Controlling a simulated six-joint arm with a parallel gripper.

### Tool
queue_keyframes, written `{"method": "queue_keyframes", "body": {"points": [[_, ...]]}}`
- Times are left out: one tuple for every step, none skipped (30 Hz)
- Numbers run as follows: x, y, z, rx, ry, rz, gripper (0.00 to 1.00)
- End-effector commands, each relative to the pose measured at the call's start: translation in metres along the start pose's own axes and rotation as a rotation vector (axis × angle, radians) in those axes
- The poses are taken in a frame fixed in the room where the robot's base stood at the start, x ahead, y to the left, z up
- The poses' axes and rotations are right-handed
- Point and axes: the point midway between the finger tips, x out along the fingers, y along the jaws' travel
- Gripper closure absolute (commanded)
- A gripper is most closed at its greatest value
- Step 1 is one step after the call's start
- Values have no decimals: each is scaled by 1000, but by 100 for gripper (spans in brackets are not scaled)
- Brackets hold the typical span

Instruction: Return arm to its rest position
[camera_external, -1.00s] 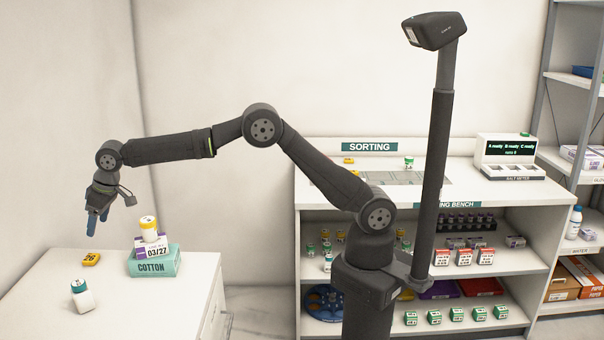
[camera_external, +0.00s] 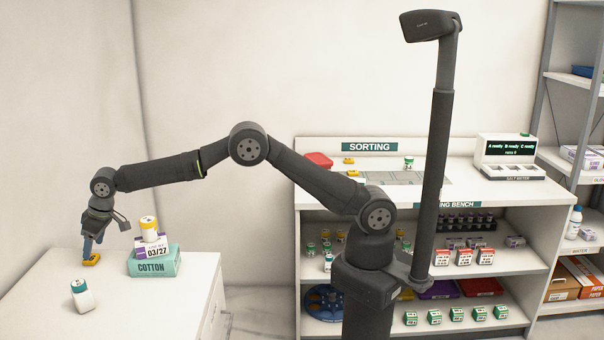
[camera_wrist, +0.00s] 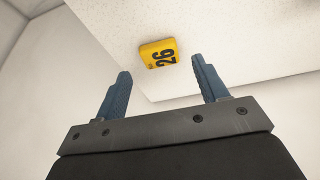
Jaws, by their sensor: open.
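My gripper (camera_external: 91,243) hangs from my outstretched arm over the white cabinet at the left. In the wrist view my gripper (camera_wrist: 165,82) shows its two blue fingers spread apart with nothing between them. A yellow tag marked 26 (camera_wrist: 158,53) lies on the white cabinet top beyond the fingertips. In the external view the yellow tag (camera_external: 91,259) sits just under the fingers; I cannot tell there whether they touch it.
On the white cabinet (camera_external: 50,305), a teal COTTON box (camera_external: 153,264) carries a white 03/27 box (camera_external: 152,248) and a yellow-and-white bottle (camera_external: 149,229). The sorting bench (camera_external: 480,190) stands to the right.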

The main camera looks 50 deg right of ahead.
Motion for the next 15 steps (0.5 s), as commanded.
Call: {"method": "queue_keyframes", "body": {"points": [[11,0,0,0,-1,0,34],[17,0,1,0,-2,0,34],[23,0,0,0,-1,0,34],[29,0,1,0,-1,0,34],[33,0,1,0,-2,0,34],[40,0,2,0,-2,0,34],[28,0,-3,0,4,-1,34],[22,0,-6,0,6,-1,34],[17,0,-8,0,4,-1,34],[14,0,-9,0,3,0,34],[11,0,-10,0,3,0,34],[8,0,-11,0,2,0,34],[5,0,-12,0,1,0,34],[3,0,-13,0,1,0,34],[1,0,-14,0,1,0,34]]}}
